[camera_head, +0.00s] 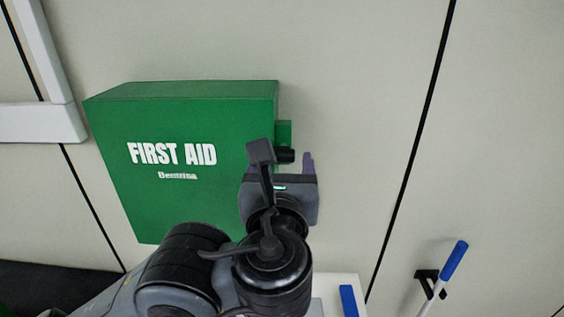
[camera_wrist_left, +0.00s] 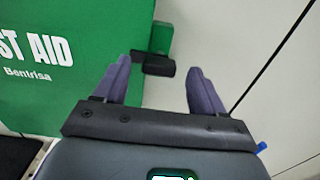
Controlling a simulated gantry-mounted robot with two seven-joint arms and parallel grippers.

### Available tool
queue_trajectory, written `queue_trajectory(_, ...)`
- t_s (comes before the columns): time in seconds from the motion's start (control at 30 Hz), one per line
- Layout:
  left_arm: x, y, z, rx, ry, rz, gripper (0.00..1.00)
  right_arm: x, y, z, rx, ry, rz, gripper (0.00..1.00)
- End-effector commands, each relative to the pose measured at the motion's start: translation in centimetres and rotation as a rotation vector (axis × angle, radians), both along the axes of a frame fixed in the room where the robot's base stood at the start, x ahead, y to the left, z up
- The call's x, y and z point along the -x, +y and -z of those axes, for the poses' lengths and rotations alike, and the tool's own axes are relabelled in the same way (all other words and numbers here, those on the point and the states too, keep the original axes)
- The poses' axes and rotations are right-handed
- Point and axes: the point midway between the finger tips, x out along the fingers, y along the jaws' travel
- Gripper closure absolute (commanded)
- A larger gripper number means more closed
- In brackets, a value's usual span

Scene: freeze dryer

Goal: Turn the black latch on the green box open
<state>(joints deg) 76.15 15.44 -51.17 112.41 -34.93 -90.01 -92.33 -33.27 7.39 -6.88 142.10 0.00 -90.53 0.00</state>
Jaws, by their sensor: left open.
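The green first aid box (camera_head: 180,185) is fixed to the wall, its front lettered in white. A small green tab (camera_head: 284,131) sticks out at its right side, with the black latch (camera_head: 286,155) just below it. My left gripper (camera_head: 284,162) is at the box's right edge, its fingers pointing at the latch; one finger is mostly hidden behind my wrist. In the left wrist view, the latch (camera_wrist_left: 158,66) appears between the two open purple-grey fingertips (camera_wrist_left: 159,69). I cannot tell whether they touch it. My right gripper is out of view.
A pale wall panel (camera_head: 350,120) lies clear right of the box. A blue-and-white handled tool (camera_head: 455,262) hangs on a black holder at lower right. A white rail (camera_head: 40,122) runs along the wall at left.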

Motion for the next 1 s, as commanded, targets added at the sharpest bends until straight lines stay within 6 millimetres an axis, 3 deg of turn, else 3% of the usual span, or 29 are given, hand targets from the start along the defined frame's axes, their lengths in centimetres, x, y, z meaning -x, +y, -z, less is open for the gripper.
queue_trajectory(0.2, -1.4, 0.0, 0.0, 0.0, -0.001, -0.002, 0.3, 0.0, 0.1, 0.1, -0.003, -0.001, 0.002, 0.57)
queue_trajectory(0.5, -1.5, 0.0, 0.0, 0.001, 0.0, 0.0, 0.3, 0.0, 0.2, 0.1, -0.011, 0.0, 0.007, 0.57)
queue_trajectory(0.87, -1.5, 0.0, 0.0, 0.001, 0.0, -0.001, 0.83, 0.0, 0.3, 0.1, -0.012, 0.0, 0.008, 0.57)
queue_trajectory(1.0, -1.5, 0.0, 0.0, 0.004, 0.0, -0.001, 0.86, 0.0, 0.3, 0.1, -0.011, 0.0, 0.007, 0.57)
